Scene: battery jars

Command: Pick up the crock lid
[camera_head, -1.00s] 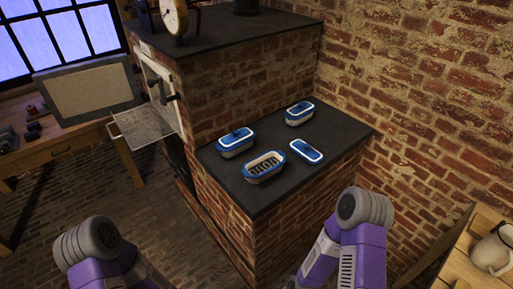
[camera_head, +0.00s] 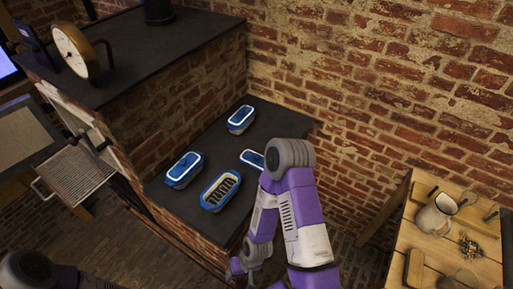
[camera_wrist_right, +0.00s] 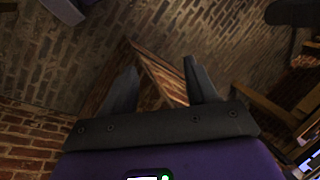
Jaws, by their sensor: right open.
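The crock lid (camera_head: 252,158), blue with a white rim, lies flat on the dark top of the brick stove. My right arm hides part of it. Left of it stands an open crock (camera_head: 219,190) with dark pieces inside. My right gripper (camera_head: 240,268) is low beside the stove's front, well below and apart from the lid. In the right wrist view its two fingers (camera_wrist_right: 160,82) are spread with nothing between them. Only part of my left arm shows at the lower left; its gripper is out of view.
Two lidded crocks, one at the left (camera_head: 184,170) and one at the back (camera_head: 241,119), share the stove top (camera_head: 207,146). A raised brick block with a dial is behind left. A wooden table (camera_head: 443,249) with a jug (camera_head: 436,214) stands right.

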